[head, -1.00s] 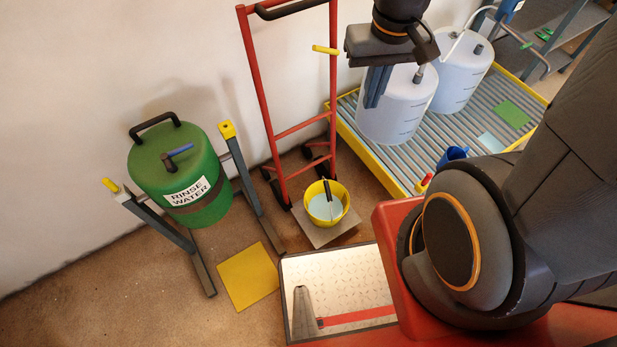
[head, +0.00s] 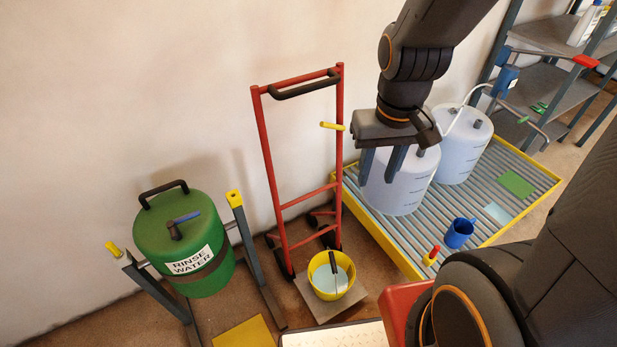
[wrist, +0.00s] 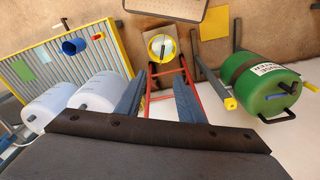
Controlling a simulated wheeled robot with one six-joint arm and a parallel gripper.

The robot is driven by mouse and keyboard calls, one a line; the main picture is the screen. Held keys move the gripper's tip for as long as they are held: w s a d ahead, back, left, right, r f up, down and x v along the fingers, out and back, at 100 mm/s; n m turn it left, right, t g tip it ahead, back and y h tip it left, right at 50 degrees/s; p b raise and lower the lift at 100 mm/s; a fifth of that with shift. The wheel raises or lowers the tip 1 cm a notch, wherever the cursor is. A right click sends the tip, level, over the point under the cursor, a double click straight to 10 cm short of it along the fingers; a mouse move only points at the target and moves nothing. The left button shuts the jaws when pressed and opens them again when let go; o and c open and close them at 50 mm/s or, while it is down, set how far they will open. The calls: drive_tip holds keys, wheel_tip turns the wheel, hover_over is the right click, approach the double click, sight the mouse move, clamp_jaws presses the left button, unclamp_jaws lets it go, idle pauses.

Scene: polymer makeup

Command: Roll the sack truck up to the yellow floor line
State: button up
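The sack truck (head: 269,165) has a red frame with a black grip (head: 304,84) on top and a yellow lever (head: 332,126) on its right rail. It stands upright near the wall, and its plate (head: 323,306) carries a yellow bucket (head: 345,283). My gripper (head: 381,178) is open and empty, to the right of the truck and in front of a white drum. In the wrist view the red frame (wrist: 190,83) shows beyond and between my open fingers (wrist: 158,100). A yellow floor patch (head: 243,333) lies front left of the truck; I see no clear yellow floor line.
A green rinse water drum (head: 182,240) on a grey stand is left of the truck. At right, white drums (head: 462,145) and a blue jug (head: 459,232) stand on a yellow-edged grated tray (head: 395,245). Grey shelves (head: 560,85) stand at the back right.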

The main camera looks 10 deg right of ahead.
drive_tip(key=w+f+n+t, duration=0.25)
drive_tip(key=w+n, duration=0.25)
drive_tip(key=w, duration=0.3)
drive_tip(key=n+t+y+b, duration=0.3)
drive_tip(key=n+t+y, duration=0.3)
drive_tip(key=n+t, duration=0.8)
approach(305, 91)
drive_tip(key=w+a+n+g, duration=0.1)
drive_tip(key=w+n+g, duration=0.2)
drive_tip(key=w, duration=0.3)
drive_tip(key=shift+w+r, duration=0.4)
drive_tip(key=shift+w+a+n, duration=0.4)
drive_tip(key=shift+w+a, duration=0.05)
drive_tip(key=shift+a, duration=0.3)
drive_tip(key=p+x, duration=0.2)
drive_tip(key=x, duration=0.5)
drive_tip(key=shift+d, duration=0.25)
clamp_jaws()
drive_tip(key=shift+f, duration=0.15)
